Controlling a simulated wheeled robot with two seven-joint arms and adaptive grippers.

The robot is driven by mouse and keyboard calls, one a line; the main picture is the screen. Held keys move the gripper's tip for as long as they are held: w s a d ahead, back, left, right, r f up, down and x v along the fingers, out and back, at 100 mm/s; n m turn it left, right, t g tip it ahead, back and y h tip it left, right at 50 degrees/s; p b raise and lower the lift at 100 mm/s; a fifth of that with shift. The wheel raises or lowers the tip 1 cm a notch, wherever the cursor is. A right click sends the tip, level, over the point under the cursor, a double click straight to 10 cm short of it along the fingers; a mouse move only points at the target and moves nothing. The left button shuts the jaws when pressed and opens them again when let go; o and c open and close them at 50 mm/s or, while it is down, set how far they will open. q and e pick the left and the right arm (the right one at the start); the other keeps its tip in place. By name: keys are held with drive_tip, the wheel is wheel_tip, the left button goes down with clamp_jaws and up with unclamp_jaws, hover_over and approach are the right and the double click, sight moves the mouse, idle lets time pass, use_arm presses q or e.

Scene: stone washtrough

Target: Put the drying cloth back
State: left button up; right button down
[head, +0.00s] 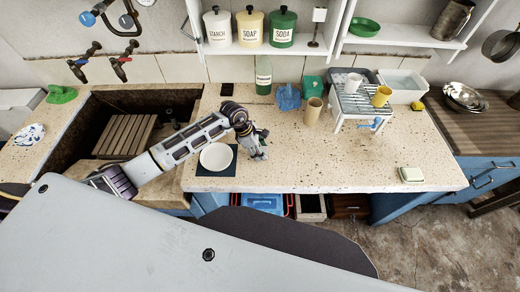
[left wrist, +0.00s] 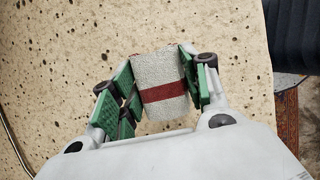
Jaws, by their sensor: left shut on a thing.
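A light grey folded or rolled cloth with a dark red band (left wrist: 160,88), which looks like the drying cloth, sits between the green-padded fingers of my left gripper (left wrist: 158,85) in the left wrist view. The gripper is shut on it, over the speckled counter. In the head view my left gripper (head: 260,152) is above the counter near its front edge, just right of a white plate (head: 216,156); the cloth is hard to make out there. My right gripper is not in view.
A crumpled blue cloth (head: 288,97), a tan cup (head: 313,111) and a small rack (head: 356,103) with mugs stand toward the back. A pale green soap-like block (head: 411,174) lies at the right. The counter (head: 340,165) between is clear. The sink (head: 100,110) is at left.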

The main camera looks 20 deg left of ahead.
use_arm(q)
drive_tip(key=shift+f, duration=0.2)
drive_tip(key=o, duration=0.9)
drive_tip(key=shift+r, duration=0.15)
drive_tip(key=shift+r, duration=0.2)
drive_tip(key=b+v, duration=0.1)
drive_tip(key=v, duration=1)
drive_tip(key=shift+a+r, duration=0.25)
drive_tip(key=shift+r, duration=0.05)
drive_tip(key=shift+s+f, duration=0.1)
drive_tip(key=shift+s, duration=0.1)
